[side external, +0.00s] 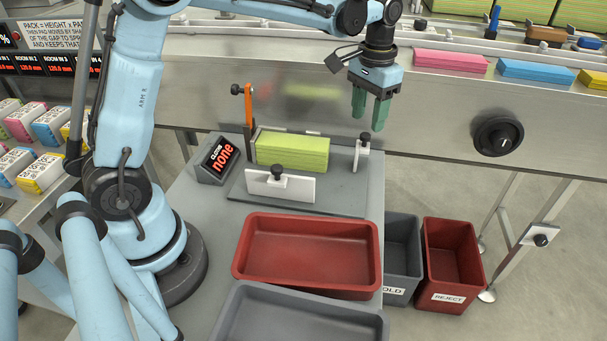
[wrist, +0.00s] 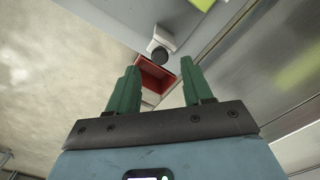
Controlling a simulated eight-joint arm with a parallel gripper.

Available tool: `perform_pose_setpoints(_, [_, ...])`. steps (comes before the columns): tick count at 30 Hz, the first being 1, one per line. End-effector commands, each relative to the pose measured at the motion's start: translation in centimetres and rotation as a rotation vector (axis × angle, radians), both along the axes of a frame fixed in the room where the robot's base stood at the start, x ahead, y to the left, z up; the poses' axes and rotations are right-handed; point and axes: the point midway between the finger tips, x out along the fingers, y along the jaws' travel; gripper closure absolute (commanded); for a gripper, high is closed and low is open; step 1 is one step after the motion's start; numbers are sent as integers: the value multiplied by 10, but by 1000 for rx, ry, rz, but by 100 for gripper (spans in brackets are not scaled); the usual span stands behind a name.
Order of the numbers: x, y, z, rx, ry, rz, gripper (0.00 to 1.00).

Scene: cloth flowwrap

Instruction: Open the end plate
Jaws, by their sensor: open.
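My gripper (side external: 370,108) is open and empty, its green fingers pointing down above the right end of the small bench fixture. The end plate (side external: 362,154) is a small white upright plate with a black knob on top, at the right end of the fixture, below and slightly left of my fingertips. In the wrist view, a white block with a dark round knob (wrist: 159,54) shows beyond and between the fingers (wrist: 158,85). A yellow-green cloth pack (side external: 292,151) lies in the fixture, left of the end plate.
A white front plate with a black knob (side external: 280,184) stands before the pack. A red tray (side external: 308,286) lies in front. A conveyor wall (side external: 430,105) stands behind; a red reject bin (side external: 453,262) is at right.

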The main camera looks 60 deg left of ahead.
Motion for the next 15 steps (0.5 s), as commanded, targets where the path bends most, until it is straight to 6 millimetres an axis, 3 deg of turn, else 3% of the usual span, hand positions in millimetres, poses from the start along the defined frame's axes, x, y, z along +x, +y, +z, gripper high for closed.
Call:
perform_pose_setpoints(6, [0,0,42,0,0,0,50])
perform_pose_setpoints(15, [0,0,77,0,0,0,50])
